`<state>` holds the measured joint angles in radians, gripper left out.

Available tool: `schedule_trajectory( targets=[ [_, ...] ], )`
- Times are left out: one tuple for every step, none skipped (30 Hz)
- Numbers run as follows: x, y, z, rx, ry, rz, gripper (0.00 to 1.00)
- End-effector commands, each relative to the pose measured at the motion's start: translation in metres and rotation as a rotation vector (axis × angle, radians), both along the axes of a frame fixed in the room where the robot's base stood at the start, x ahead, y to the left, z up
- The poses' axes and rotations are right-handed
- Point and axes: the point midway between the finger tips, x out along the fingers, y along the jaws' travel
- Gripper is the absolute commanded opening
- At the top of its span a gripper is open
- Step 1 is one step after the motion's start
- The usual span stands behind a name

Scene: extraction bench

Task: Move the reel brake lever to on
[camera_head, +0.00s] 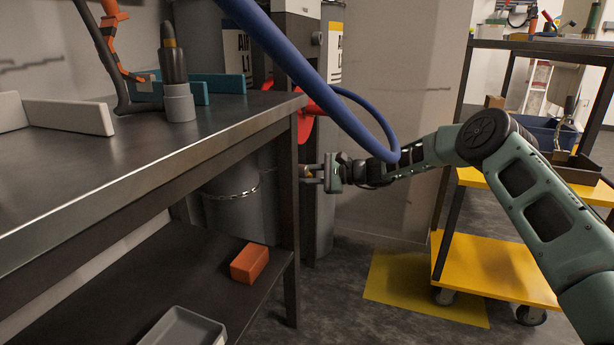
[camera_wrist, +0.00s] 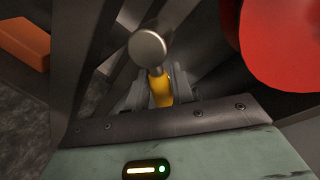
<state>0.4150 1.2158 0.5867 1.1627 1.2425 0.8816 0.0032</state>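The lever shows in the wrist view as a grey metal knob (camera_wrist: 149,47) on a stem with a yellow section (camera_wrist: 160,89). My gripper (camera_wrist: 159,92) has a grey finger on each side of the yellow section and appears shut on it. In the head view my gripper (camera_head: 311,173) is just right of the bench's front leg, pointing left, with a small brownish piece of the lever between its fingertips. The red reel (camera_head: 311,112) is partly hidden behind the bench corner and blue hose. It also shows at upper right in the wrist view (camera_wrist: 284,42). The lever's base is hidden.
The dark metal bench (camera_head: 150,160) fills the left, with an orange block (camera_head: 249,263) and a grey tray (camera_head: 183,328) on its lower shelf. A thick blue hose (camera_head: 330,98) hangs above my gripper. A yellow cart (camera_head: 493,265) stands at right.

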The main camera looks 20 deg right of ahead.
Motion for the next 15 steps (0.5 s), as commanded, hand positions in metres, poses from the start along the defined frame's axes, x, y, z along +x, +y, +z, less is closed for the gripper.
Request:
schedule_trajectory(
  targets=[
    [0.001,-0.003,0.001,-0.003,-0.002,-0.005,0.35],
    [0.001,-0.003,0.001,-0.003,-0.002,-0.005,0.43],
    [0.001,-0.002,0.001,-0.003,-0.003,-0.004,0.43],
    [0.001,-0.002,0.001,-0.002,-0.002,-0.004,0.43],
    [0.001,-0.002,0.001,-0.002,-0.002,-0.003,0.43],
    [0.001,-0.002,0.001,-0.002,-0.002,-0.003,0.43],
    [0.001,-0.001,0.001,-0.002,-0.001,-0.003,0.43],
    [0.001,-0.001,0.000,-0.001,-0.001,-0.002,0.43],
    [0.000,-0.001,0.000,-0.001,-0.001,-0.002,0.43],
    [0.000,-0.001,0.001,-0.001,-0.001,-0.002,0.43],
    [0.000,-0.002,0.001,-0.001,-0.001,-0.002,0.43],
    [-0.001,-0.003,0.001,-0.001,0.000,-0.002,0.43],
    [-0.001,-0.005,0.002,-0.001,0.000,-0.002,0.43],
    [-0.003,-0.007,0.003,0.000,0.000,-0.003,0.43],
    [-0.005,-0.012,0.004,-0.001,0.000,-0.002,0.43]
  ],
)
